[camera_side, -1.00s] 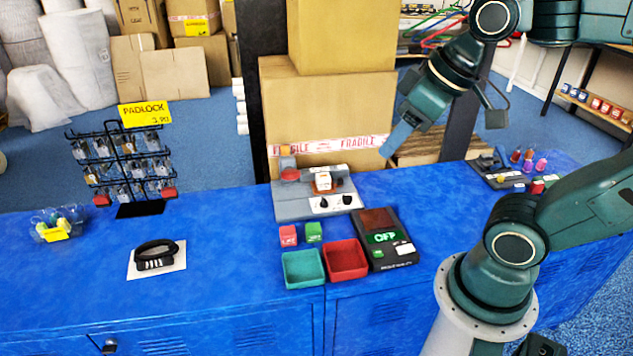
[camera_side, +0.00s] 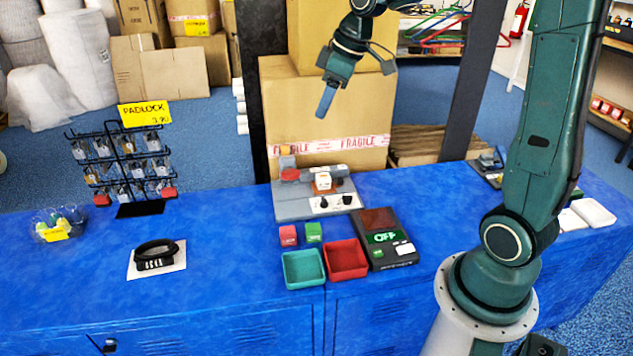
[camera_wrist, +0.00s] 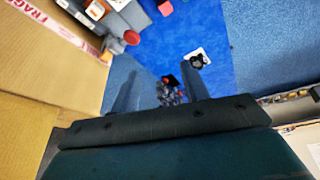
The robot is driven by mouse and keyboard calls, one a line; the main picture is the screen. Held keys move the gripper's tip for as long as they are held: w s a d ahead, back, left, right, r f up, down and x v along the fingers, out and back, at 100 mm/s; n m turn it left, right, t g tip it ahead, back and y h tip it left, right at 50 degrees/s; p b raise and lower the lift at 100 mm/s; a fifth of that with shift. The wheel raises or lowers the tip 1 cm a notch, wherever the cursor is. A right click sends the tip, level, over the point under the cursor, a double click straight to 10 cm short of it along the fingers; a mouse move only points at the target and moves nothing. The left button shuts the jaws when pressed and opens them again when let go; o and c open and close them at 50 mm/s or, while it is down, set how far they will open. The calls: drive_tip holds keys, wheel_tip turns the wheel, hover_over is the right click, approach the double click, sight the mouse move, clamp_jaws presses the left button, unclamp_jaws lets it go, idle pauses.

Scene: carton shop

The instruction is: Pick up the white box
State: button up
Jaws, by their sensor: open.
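A small white box (camera_side: 324,180) sits on an orange-brown part of the grey machine (camera_side: 290,211) in the middle of the blue counter. In the wrist view a small white patch (camera_wrist: 96,9) at the top edge seems to be the same box. My gripper (camera_side: 325,103) is up in the air in front of the large cartons, above the machine and well apart from the white box. In the wrist view my gripper (camera_wrist: 160,88) has its two fingers spread with nothing held between them.
Large cartons (camera_side: 330,110) stand behind the machine. In front are a teal tray (camera_side: 303,268), a red tray (camera_side: 346,259) and a dark display unit (camera_side: 385,240). A padlock rack (camera_side: 125,165) stands left. White trays (camera_side: 594,212) lie right.

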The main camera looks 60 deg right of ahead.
drive_tip(key=w+d+f+n+y, duration=0.2)
drive_tip(key=w+d+f, duration=0.5)
drive_tip(key=d+f, duration=0.4)
drive_tip(key=n+y, duration=0.1)
drive_tip(key=n, duration=0.1)
approach(324, 176)
drive_tip(key=v, duration=0.3)
drive_tip(key=shift+s+d, duration=0.1)
drive_tip(key=shift+s, duration=0.05)
drive_tip(key=shift+x, duration=4.25)
drive_tip(key=shift+f, duration=0.1)
drive_tip(key=shift+x, duration=2.5)
drive_tip(key=c, duration=0.8)
